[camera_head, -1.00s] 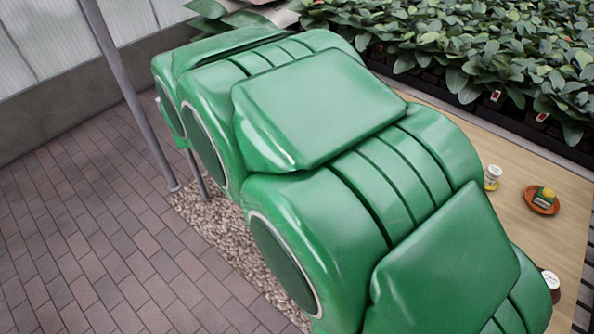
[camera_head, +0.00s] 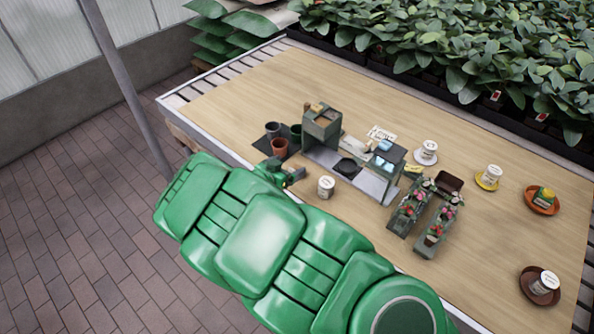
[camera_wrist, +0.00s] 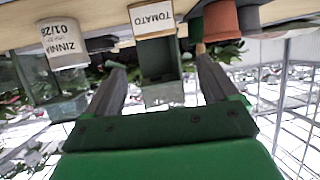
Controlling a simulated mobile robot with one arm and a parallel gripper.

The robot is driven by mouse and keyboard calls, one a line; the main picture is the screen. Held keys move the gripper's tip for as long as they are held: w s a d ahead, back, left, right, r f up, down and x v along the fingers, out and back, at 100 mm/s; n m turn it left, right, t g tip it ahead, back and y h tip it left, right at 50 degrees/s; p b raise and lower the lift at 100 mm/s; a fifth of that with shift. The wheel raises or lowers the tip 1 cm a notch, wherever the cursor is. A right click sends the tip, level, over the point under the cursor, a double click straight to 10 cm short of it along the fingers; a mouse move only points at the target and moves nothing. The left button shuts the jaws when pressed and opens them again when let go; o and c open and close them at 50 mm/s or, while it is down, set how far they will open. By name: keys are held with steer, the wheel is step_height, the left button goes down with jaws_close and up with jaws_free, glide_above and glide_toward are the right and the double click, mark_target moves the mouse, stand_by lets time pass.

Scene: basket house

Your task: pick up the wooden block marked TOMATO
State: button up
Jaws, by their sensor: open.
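The block marked TOMATO (camera_wrist: 152,18) shows in the wrist view at top centre. Its pale, wood-edged face carries upside-down lettering, and a dark green stand is behind it. I cannot make the block out clearly in the head view. My gripper (camera_wrist: 160,78) is open and empty, its two dark fingers spread on either side of the block's line, with the block beyond the tips. In the head view my gripper (camera_head: 291,177) is at the table's near edge, in front of the dark green stand (camera_head: 322,128).
A white ZINNIA cup (camera_head: 326,187) stands close right of my gripper; it also shows in the wrist view (camera_wrist: 63,42). Pots (camera_head: 279,147) stand close on the left. Flower planters (camera_head: 410,208) are farther right. The wooden table (camera_head: 235,100) is clear at far left.

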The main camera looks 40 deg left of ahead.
mark_target(295, 168)
step_height(295, 168, down, 4)
steer(key=shift+w+r, duration=0.1)
steer(key=shift+r, duration=0.1)
steer(key=shift+r+x, duration=0.2)
steer(key=shift+x, duration=3.7)
steer(key=c, duration=1)
